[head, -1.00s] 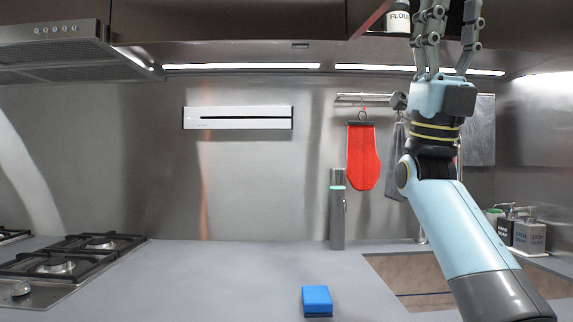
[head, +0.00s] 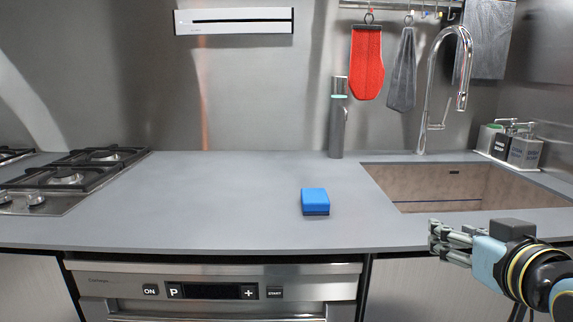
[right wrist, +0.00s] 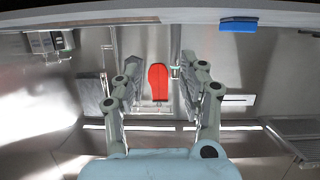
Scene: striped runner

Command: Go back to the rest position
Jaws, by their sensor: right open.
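My right gripper (head: 450,243) is at the lower right in the head view, in front of the counter's front edge and below the sink. It points left. In the right wrist view its two fingers (right wrist: 158,95) stand apart with nothing between them, so it is open and empty. That view is upside down, with the counter along its top. My left gripper is not in view.
A blue sponge (head: 315,201) lies on the grey counter (head: 240,200). The sink (head: 440,188) with a tall faucet (head: 428,100) is at the right, with dispensers (head: 522,150) behind. A stove (head: 75,175) is at the left. A dishwasher (head: 215,290) sits below.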

